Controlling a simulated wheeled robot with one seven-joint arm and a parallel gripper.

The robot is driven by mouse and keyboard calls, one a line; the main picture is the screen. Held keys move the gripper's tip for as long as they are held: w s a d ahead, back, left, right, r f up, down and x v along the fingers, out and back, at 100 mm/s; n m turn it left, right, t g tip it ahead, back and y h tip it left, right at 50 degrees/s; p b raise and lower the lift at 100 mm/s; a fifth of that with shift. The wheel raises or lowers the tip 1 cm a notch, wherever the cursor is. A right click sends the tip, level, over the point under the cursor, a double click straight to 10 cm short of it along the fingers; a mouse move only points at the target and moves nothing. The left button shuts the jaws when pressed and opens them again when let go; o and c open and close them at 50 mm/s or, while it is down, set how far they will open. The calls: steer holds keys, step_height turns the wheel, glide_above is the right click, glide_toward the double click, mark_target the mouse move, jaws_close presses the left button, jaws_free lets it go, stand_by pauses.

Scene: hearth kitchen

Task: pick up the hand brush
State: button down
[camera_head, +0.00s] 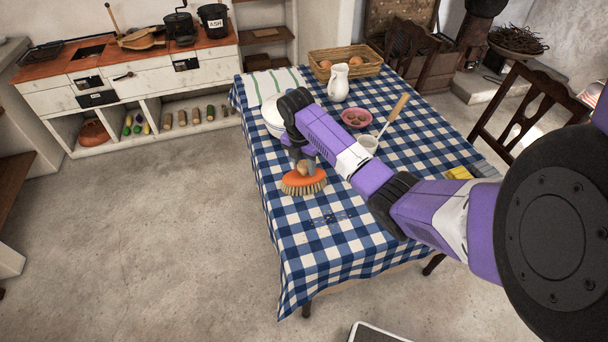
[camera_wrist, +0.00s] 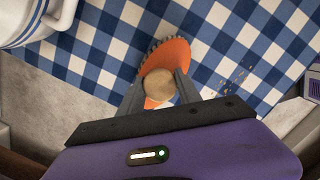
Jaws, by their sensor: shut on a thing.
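The hand brush (camera_head: 303,183) has an orange body, pale bristles and a round wooden knob. In the head view it is at the left edge of the checked table, bristles down; I cannot tell whether it touches the cloth. My gripper (camera_head: 305,167) is above it, partly hidden by my arm. In the wrist view, the brush's orange body (camera_wrist: 168,58) shows beyond the two fingers, and my gripper (camera_wrist: 160,88) is shut on the round wooden knob.
The table (camera_head: 330,250) has a blue checked cloth. A white enamel vessel (camera_wrist: 38,20) is close by on the left. Crumbs (camera_wrist: 232,80) lie to the right of the brush.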

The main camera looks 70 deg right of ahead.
step_height(320, 180, up, 20)
steer(key=p, duration=0.5)
stand_by(0.3)
